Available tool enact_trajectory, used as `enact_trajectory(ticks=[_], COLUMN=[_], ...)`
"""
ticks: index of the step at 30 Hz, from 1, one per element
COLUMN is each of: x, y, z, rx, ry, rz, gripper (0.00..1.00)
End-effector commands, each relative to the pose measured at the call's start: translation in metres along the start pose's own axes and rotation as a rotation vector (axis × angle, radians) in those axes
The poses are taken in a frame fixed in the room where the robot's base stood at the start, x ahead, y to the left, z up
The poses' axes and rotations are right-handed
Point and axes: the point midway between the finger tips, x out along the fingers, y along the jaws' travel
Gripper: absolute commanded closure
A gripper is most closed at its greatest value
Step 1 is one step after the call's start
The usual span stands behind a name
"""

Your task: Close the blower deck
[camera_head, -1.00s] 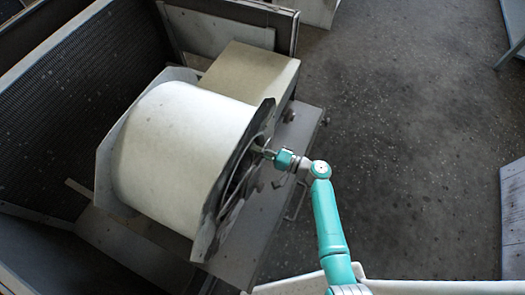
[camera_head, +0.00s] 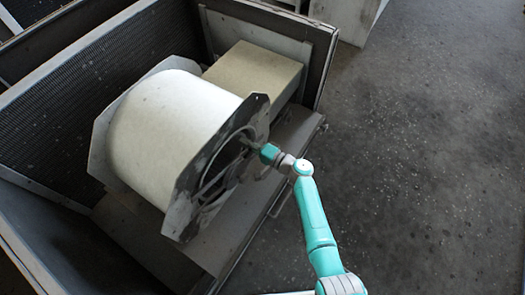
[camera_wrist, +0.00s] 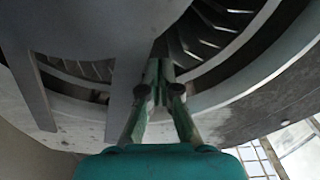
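The blower deck (camera_head: 225,238) is a grey slide-out platform in the housing (camera_head: 326,55). Its front edge lies close to the housing's open front, sticking out slightly at the right corner. A white drum-shaped blower (camera_head: 170,115) with a dark ring-shaped front plate and a beige box (camera_head: 256,70) sit on it. My teal gripper (camera_head: 247,143) is at the blower's front opening. In the wrist view my gripper (camera_wrist: 160,85) has its fingertips together against or just before the fan opening; I see nothing gripped. The exact contact is hidden.
A handle (camera_head: 280,200) shows on the deck's front edge. The housing has a dark mesh back panel (camera_head: 100,95) and a left side wall (camera_head: 50,245). Open speckled floor (camera_head: 420,150) lies to the right. A pale cabinet (camera_head: 347,18) stands at the top.

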Motion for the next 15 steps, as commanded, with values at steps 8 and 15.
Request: enact_trajectory(ticks=[8,15], x=[0.059,0.078], y=[0.000,0.001], z=[0.000,0.000], rx=[0.002,0.002], ry=[-0.002,0.001], rz=[0.000,0.001], gripper=[1.00,1.00])
